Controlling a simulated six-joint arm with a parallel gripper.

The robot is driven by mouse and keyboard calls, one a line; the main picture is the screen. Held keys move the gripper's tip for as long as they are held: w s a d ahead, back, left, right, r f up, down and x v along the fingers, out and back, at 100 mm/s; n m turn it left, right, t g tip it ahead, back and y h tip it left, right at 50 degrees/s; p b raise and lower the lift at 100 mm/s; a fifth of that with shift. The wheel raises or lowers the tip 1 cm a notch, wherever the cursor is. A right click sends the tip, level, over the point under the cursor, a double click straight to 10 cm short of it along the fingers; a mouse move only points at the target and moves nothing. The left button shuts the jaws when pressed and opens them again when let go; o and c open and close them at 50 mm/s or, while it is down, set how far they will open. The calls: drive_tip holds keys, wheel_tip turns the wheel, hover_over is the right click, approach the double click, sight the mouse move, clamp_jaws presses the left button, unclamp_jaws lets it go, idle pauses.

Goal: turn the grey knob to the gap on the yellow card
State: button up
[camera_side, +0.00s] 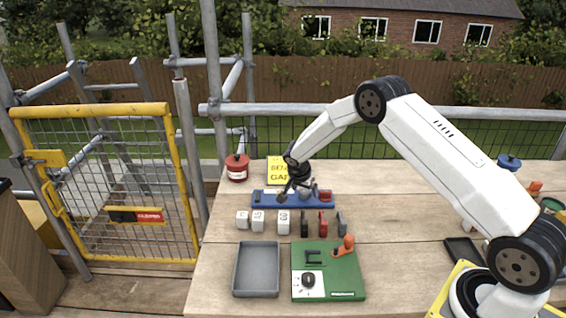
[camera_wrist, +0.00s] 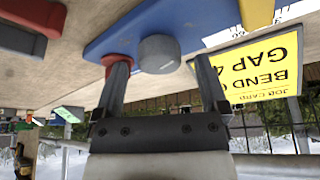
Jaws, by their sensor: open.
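The grey knob (camera_wrist: 160,53) sits on the blue bender base (camera_wrist: 110,38) in the wrist view. My gripper (camera_wrist: 162,78) is open, with one finger on each side of the knob; I cannot tell whether they touch it. In the side view my gripper (camera_side: 292,190) is low over the blue base (camera_side: 262,199) and hides part of it. The yellow card (camera_wrist: 262,70) stands behind the base, upside down in the wrist view. It reads BEND and GAP, followed by what looks like a 4, near my finger. The card (camera_side: 276,164) is partly covered by my arm in the side view.
A row of pale blocks (camera_side: 257,221) and dark and red pieces (camera_side: 323,223) lies in front of the base. A grey tray (camera_side: 257,268) and a green board (camera_side: 330,285) lie nearer. A red tin (camera_side: 237,168) stands left of the card.

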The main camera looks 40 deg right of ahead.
drive_tip(key=v, duration=0.6)
drive_tip(key=shift+a+r, duration=0.25)
drive_tip(key=shift+r, duration=0.15)
drive_tip(key=shift+s+r, duration=0.1)
drive_tip(key=shift+s, duration=0.05)
drive_tip(key=s+a+r+n+y, duration=0.1)
drive_tip(key=s+a+r+n, duration=0.2)
drive_tip(key=s, duration=0.5)
drive_tip(key=s+a+r+n+t+y, duration=0.1)
drive_tip(key=s+a+r+n+y, duration=0.1)
drive_tip(key=s+a+n, duration=0.4)
drive_tip(key=s+a+r+n+y, duration=0.1)
drive_tip(key=s+a+r+n, duration=0.2)
drive_tip(key=s, duration=0.9)
drive_tip(key=a+n, duration=0.1)
drive_tip(key=n, duration=0.2)
drive_tip(key=shift+a+r, duration=0.3)
drive_tip(key=shift+r, duration=0.05)
drive_tip(key=shift+s, duration=0.1)
